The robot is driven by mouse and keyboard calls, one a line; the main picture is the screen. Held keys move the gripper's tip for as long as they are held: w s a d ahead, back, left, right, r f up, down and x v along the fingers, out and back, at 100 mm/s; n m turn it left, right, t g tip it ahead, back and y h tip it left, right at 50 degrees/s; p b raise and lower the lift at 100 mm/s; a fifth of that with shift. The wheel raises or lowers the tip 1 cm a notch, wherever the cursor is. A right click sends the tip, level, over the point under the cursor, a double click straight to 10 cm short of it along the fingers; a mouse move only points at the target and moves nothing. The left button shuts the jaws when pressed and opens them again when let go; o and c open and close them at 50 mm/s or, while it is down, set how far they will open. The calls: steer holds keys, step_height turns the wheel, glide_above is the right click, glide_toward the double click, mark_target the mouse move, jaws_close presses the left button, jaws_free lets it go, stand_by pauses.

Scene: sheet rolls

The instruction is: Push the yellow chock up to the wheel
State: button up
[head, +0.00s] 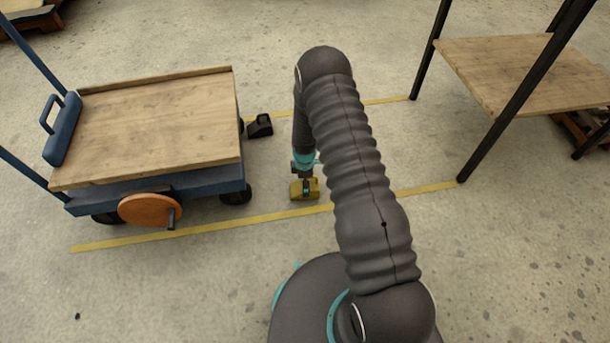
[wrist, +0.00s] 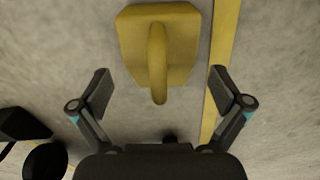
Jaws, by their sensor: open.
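The yellow chock (head: 313,191) sits on the floor, to the right of the blue cart's near right wheel (head: 236,194), with bare floor between them. In the wrist view the chock (wrist: 186,50) is at the top centre, its handle pointing down the picture. My gripper (head: 306,181) is over the chock and partly hides it in the head view. In the wrist view its open fingers (wrist: 159,80) are spread on either side of the handle's end, holding nothing. I cannot tell whether they touch the chock. A dark shape behind the gripper's body there may be the near wheel.
A black chock (head: 261,126) stands by the cart's far right wheel. The cart (head: 150,125) carries a wooden deck and an orange disc on its near side. Yellow floor lines (head: 200,229) run past. A wooden-shelved rack (head: 525,70) with dark legs stands at right.

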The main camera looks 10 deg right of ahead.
steer(key=shift+f, duration=1.3)
steer(key=c, duration=1.5)
steer(key=shift+w+a+b, duration=0.2)
steer(key=shift+a+b, duration=0.8)
steer(key=shift+a, duration=2.4)
steer(key=shift+w+a+b, duration=0.2)
steer(key=shift+a+b, duration=0.8)
steer(key=shift+a, duration=2.35)
steer(key=o, duration=1.5)
steer(key=shift+r, duration=0.1)
